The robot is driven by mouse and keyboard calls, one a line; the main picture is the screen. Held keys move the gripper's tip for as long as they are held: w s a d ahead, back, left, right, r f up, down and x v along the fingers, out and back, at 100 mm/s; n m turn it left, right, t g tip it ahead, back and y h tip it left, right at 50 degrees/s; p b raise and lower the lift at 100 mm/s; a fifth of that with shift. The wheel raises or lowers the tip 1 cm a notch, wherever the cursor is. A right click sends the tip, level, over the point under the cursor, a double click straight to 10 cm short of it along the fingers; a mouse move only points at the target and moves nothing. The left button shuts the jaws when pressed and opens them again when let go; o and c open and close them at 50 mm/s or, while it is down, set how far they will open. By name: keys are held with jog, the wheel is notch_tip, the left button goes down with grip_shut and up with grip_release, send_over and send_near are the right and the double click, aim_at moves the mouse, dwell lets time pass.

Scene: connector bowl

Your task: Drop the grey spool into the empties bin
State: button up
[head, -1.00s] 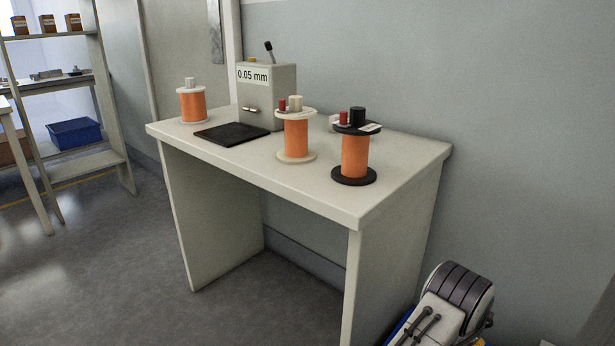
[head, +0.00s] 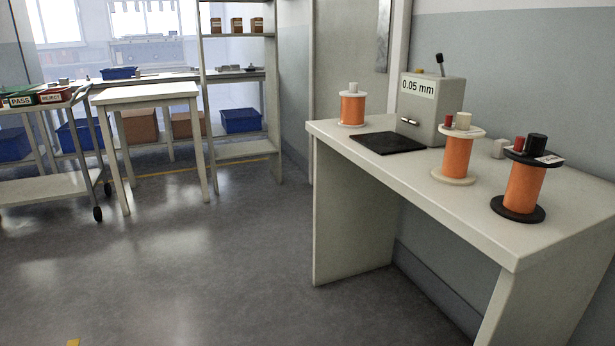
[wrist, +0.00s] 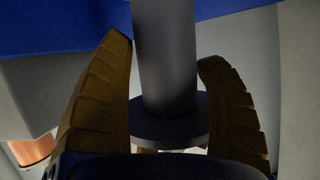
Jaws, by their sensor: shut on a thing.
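My gripper (wrist: 165,50) shows in the wrist view, with its two ridged fingers closed on either side of the grey spool (wrist: 165,82). The spool is a dark grey bare cylinder with a wide round flange at its lower end. Its upper end runs out of the picture. My gripper and the spool are not in the head view. A plain blue surface (wrist: 60,28) fills the top left of the wrist view behind the spool; I cannot tell what it belongs to. No bin marked as the empties bin can be made out.
A bench (head: 400,170) at right carries several orange-wound spools, a gauge box (head: 432,108) and a black mat (head: 388,144). A white table (head: 145,93), a trolley (head: 50,187) and blue bins (head: 241,121) stand further back left. The floor between is clear.

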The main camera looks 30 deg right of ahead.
jog(key=o, duration=1.3)
jog(key=shift+o, duration=0.2)
jog(key=shift+a, duration=0.1)
jog(key=v, duration=1.1)
jog(key=shift+a+r, duration=0.25)
jog(key=shift+a, duration=0.05)
jog(key=shift+w, duration=0.15)
jog(key=shift+a, duration=0.15)
